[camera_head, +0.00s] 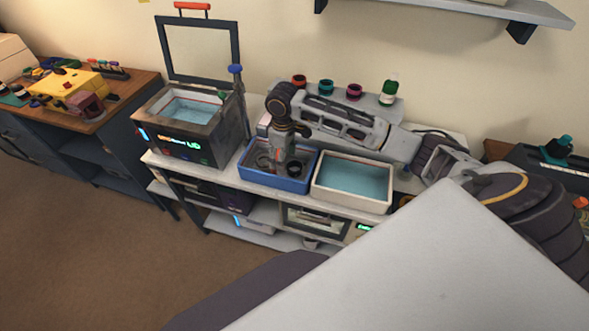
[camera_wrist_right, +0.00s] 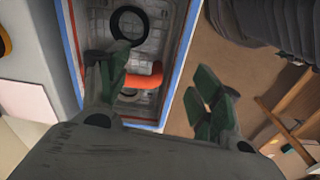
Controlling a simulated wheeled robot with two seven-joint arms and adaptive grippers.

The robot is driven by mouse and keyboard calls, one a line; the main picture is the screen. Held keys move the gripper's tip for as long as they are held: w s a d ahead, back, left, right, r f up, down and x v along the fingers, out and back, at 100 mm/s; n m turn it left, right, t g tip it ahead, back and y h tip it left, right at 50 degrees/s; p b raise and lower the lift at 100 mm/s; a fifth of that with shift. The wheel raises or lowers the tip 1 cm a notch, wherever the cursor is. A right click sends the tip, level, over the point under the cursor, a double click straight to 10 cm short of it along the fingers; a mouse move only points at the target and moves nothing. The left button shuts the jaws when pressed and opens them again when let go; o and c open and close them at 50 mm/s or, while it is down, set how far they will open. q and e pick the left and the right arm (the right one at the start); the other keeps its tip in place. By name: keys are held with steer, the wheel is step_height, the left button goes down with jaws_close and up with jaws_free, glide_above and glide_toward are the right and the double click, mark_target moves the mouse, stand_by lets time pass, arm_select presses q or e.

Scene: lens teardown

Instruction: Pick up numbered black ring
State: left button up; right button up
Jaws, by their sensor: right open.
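A black ring (camera_wrist_right: 130,9) lies in the far part of the blue tray (camera_wrist_right: 183,50) in the right wrist view; no number is readable on it. In the head view a dark ring (camera_head: 295,169) lies in the blue tray (camera_head: 275,184), right beside my right gripper. My right gripper (camera_head: 277,163) points down into or just over the tray. In the wrist view its fingers (camera_wrist_right: 160,90) are apart, with an orange part (camera_wrist_right: 146,79) visible between them and no ring held. My left gripper is not in view.
A cream water tray (camera_head: 350,199) stands right of the blue tray. A heated bath with an open lid (camera_head: 188,143) stands to the left. A yellow machine (camera_head: 68,87) is on the far-left table.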

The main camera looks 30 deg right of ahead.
step_height(320, 180, up, 4)
steer(key=m, duration=0.1)
glide_above(295, 166)
steer(key=s+a, duration=0.2)
steer(key=shift+w+f, duration=0.1)
steer(key=shift+f, duration=0.15)
steer(key=shift+d+f, duration=0.1)
steer(key=shift+f, duration=4.2)
steer(key=shift+s+d+f+p, duration=0.15)
steer(key=shift+f+p, duration=0.15)
steer(key=shift+f, duration=0.65)
steer(key=shift+s+d+f+p, duration=0.15)
steer(key=shift+f+p, duration=0.1)
steer(key=shift+f, duration=1.4)
